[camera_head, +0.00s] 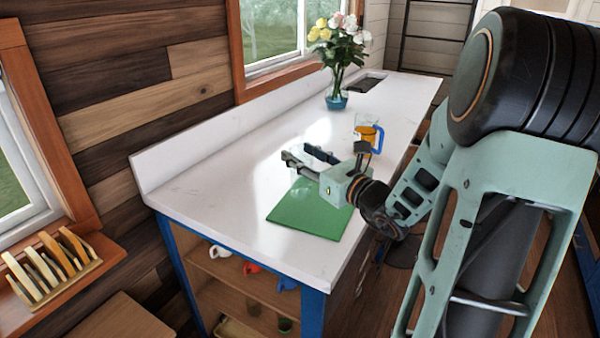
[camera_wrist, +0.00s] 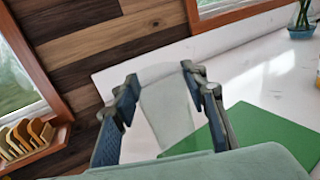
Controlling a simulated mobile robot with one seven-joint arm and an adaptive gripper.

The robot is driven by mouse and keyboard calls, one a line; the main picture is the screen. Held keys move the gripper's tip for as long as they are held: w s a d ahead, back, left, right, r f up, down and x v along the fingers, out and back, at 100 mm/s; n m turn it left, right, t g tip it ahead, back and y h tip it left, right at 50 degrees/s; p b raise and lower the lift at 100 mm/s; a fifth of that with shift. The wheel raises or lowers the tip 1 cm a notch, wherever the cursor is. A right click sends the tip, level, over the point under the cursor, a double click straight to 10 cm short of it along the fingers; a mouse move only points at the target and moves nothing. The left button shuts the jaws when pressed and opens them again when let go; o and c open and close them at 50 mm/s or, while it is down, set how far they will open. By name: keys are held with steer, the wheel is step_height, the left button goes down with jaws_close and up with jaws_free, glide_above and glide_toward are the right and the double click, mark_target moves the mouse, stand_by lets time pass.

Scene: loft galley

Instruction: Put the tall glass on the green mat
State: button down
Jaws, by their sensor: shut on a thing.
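My gripper (camera_head: 298,156) is shut on the tall glass (camera_wrist: 166,104). The glass is clear and pale, and shows between the two fingers in the wrist view, where my gripper (camera_wrist: 160,88) fills the middle. In the head view the glass is too transparent to make out. The green mat (camera_head: 308,218) lies flat on the white counter near its front end, and my gripper is above its far left side. The mat also shows at the right in the wrist view (camera_wrist: 240,138). How high the glass's base is above the counter cannot be told.
A mug of amber drink with a blue handle (camera_head: 369,134) stands on the counter beyond my wrist. A blue vase of flowers (camera_head: 337,102) stands farther back. The white counter (camera_head: 220,185) left of the mat is clear. A wooden rack (camera_head: 50,268) sits on the sill at left.

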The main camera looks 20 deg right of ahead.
steer(key=w+d+f, duration=0.3)
steer(key=f, duration=0.6)
steer(key=shift+w+d, duration=0.25)
steer(key=shift+d, duration=0.1)
steer(key=shift+f, duration=0.15)
steer(key=c, duration=1.2)
jaws_free()
steer(key=shift+o, duration=0.2)
